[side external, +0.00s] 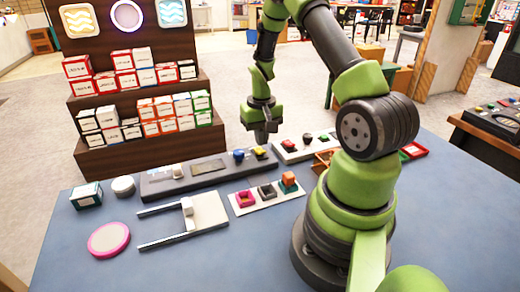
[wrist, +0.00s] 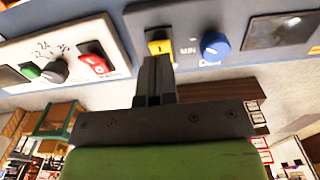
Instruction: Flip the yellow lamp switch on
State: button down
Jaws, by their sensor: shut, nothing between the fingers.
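The yellow lamp switch (side external: 261,152) sits at the right end of the long dark panel (side external: 150,186), beside a blue knob (side external: 238,155). In the wrist view the yellow switch (wrist: 159,43) is a rocker in a dark frame, with the blue knob (wrist: 215,46) to its right. My gripper (side external: 262,142) points down just above the switch end of the panel. Its fingers (wrist: 157,60) are together and empty, with their tips close to the switch's edge. Whether they touch it, I cannot tell. The tips cover the switch's lower edge, and its on or off position is unclear.
A white panel (side external: 290,156) with a red switch (wrist: 95,63), a knob and a green button adjoins on the right. In front lie a white tray (side external: 243,208) with coloured pieces, a white and black slider fixture (side external: 207,214) and a pink disc (side external: 109,239). Shelved boxes stand behind.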

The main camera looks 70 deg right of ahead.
aim_at(261, 152)
jog(key=shift+f, duration=1.35)
dwell(0.6)
jog(key=shift+r, duration=3.55)
